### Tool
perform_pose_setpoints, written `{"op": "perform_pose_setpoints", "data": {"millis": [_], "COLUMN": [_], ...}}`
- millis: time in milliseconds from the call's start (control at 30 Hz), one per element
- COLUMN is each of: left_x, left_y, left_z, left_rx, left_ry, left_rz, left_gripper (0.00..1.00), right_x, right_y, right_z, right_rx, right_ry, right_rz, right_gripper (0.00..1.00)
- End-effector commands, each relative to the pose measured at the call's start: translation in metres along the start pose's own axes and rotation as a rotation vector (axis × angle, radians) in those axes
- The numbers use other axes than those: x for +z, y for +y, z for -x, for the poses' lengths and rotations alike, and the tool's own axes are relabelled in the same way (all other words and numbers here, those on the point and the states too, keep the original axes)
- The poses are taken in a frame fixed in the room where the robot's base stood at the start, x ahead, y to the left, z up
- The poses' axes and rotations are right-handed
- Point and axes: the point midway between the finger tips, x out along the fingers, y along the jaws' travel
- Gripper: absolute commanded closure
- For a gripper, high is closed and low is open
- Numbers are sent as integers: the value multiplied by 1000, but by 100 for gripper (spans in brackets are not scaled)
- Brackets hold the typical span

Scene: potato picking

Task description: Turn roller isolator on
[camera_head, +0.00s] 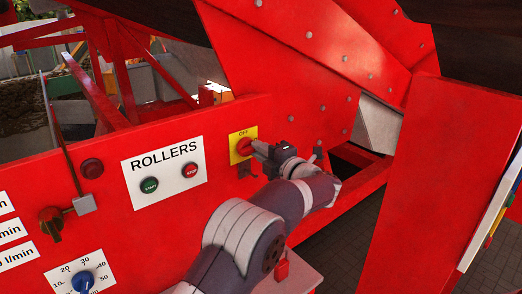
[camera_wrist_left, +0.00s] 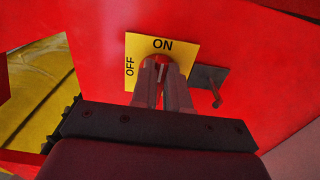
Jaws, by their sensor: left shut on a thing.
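The roller isolator is a red rotary knob (camera_head: 244,146) on a yellow plate (camera_head: 236,134) on the red machine panel. In the left wrist view the plate (camera_wrist_left: 187,50) reads ON at the top and OFF on its left side. My left gripper (camera_head: 256,148) reaches the knob, and in the left wrist view its fingers (camera_wrist_left: 162,80) are shut on the red knob (camera_wrist_left: 158,60). The fingers hide most of the knob, so I cannot tell its exact setting. My right gripper is not in view.
A white ROLLERS panel (camera_head: 163,155) with a green START button (camera_head: 149,185) and a red STOP button (camera_head: 191,170) is left of the isolator. A metal hasp (camera_wrist_left: 210,80) sticks out right of the plate. A red beam (camera_head: 425,180) stands at the right.

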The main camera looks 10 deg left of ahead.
Motion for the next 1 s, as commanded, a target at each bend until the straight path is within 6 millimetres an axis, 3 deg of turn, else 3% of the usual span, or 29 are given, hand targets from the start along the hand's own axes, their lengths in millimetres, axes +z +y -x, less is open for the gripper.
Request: {"op": "perform_pose_setpoints", "data": {"millis": [367, 400, 467, 500, 800, 867, 1000], "left_x": [0, 0, 0, 0, 0, 1, 1], "left_y": [-3, -3, -3, -3, -2, -4, -7], "left_z": [0, 0, 0, 0, 4, 12, 47], "left_rx": [-4, -4, -3, -3, -1, 0, 0], "left_ry": [0, 0, 0, 0, -1, -2, -5], "left_rz": [-11, -11, -10, -9, -6, -4, -4], "left_gripper": [100, 82, 62, 60, 60, 60, 60], "right_x": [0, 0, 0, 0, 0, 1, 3], "right_y": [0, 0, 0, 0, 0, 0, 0], "right_z": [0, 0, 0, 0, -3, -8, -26], "right_rx": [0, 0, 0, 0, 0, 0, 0], "right_ry": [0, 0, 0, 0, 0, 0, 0], "right_rz": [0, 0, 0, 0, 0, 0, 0], "right_gripper": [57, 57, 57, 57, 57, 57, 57]}}
